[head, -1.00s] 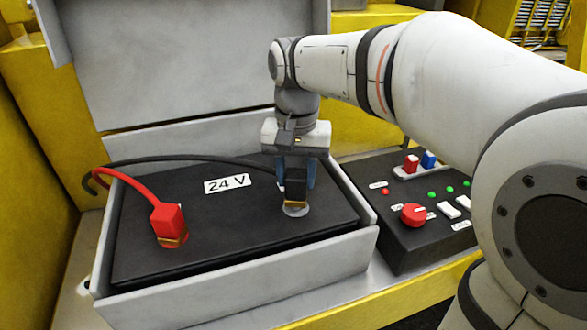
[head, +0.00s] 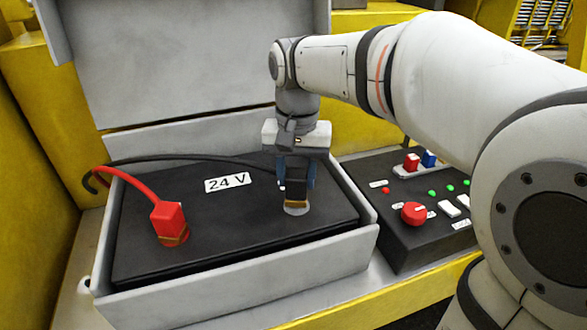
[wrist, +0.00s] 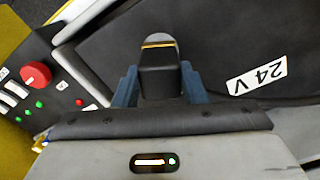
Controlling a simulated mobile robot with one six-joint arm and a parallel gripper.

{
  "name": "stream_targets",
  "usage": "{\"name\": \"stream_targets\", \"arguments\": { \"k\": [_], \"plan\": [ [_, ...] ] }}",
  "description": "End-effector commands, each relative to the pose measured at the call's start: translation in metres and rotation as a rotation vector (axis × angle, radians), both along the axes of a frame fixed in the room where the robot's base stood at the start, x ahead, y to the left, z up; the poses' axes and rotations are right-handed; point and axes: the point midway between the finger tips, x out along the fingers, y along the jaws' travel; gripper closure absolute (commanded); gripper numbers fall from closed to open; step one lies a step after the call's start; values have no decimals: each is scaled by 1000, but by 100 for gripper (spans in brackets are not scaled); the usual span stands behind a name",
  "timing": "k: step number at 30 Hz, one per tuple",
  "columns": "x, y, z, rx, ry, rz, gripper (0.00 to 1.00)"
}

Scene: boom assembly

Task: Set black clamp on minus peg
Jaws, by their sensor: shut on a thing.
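The black clamp (head: 296,181) is held upright between the blue fingers of my gripper (head: 297,176). Its copper-coloured lower edge is right at the round grey minus peg (head: 296,209) on the right side of the battery top. The clamp also shows in the wrist view (wrist: 160,75), between the two fingers (wrist: 158,88), with the peg's pale disc (wrist: 160,41) just past it. How far the clamp sits down over the peg is hidden. A black cable (head: 190,158) runs from the clamp to the left behind the battery.
The red clamp (head: 169,222) sits on the left of the battery (head: 235,235), beside the 24 V label. A grey box wall (head: 245,262) surrounds the battery. A control box (head: 415,235) with a red knob and switches stands at the right.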

Motion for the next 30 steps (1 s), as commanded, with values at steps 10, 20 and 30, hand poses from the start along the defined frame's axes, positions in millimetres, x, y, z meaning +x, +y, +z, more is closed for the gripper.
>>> {"name": "stream_targets", "arguments": {
  "k": [10,20,30],
  "plan": [
    [0,0,-1,0,-1,-1,98],
    [0,0,-7,0,-1,-1,98],
    [0,-1,-14,0,0,-1,98]
  ]
}}
